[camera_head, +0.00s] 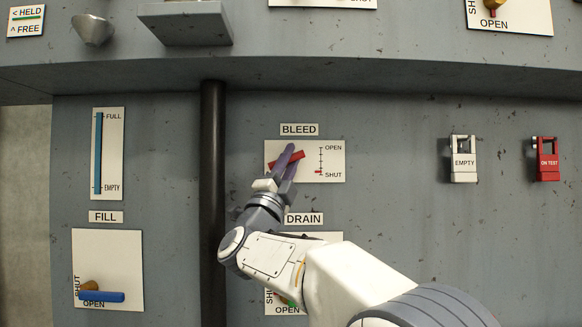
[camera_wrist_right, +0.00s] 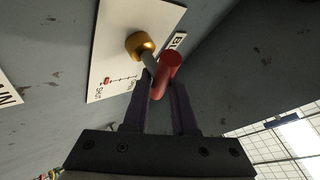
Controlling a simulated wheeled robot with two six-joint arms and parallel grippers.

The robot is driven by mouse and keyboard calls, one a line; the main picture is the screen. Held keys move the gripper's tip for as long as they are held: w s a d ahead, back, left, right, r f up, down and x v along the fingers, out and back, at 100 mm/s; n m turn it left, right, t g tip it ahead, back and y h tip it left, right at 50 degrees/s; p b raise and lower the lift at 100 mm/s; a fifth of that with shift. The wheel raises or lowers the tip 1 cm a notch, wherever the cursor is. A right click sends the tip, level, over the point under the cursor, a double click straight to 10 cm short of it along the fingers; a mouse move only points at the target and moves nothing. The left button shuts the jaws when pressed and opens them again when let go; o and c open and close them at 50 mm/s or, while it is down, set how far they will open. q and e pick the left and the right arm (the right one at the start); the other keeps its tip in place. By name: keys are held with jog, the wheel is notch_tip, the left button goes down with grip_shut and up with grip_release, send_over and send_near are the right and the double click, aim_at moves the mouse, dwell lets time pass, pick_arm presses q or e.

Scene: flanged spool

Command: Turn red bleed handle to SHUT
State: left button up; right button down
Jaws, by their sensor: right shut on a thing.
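The red bleed handle (camera_head: 287,159) sits on the white plate (camera_head: 331,147) under the BLEED label (camera_head: 299,129). In the head view it is slightly tilted, its right end higher. The OPEN–SHUT scale (camera_head: 320,162) on the plate has a red mark at its lower, SHUT end. My right gripper (camera_head: 290,160) reaches up from below and its dark fingers are shut on the handle. In the right wrist view the red handle (camera_wrist_right: 168,72) lies between the fingertips (camera_wrist_right: 160,88), with a brass hub (camera_wrist_right: 140,44) and grey stem beside it. My left gripper is not in view.
The DRAIN plate (camera_head: 333,236) below is partly covered by my right arm. A dark vertical pipe (camera_head: 212,130) stands left of the bleed plate. A blue FILL handle (camera_head: 101,297) is at lower left.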

jog(key=m+g, duration=0.1)
jog(key=m+g+h, duration=0.1)
jog(key=m, duration=0.1)
jog(key=m+g+h+p, duration=0.1)
jog(key=shift+w+a, duration=0.1)
jog(key=shift+a, duration=0.15)
jog(key=shift+d+f+m+g+h+p, duration=0.1)
jog(key=shift+m+g+h+p, duration=0.8)
jog(key=shift+m+g, duration=1.1)
jog(key=shift+m, duration=0.5)
jog(key=c, duration=0.7)
grip_release()
jog(key=shift+d, duration=0.1)
jog(key=shift+c, duration=0.2)
jog(key=shift+f, duration=0.1)
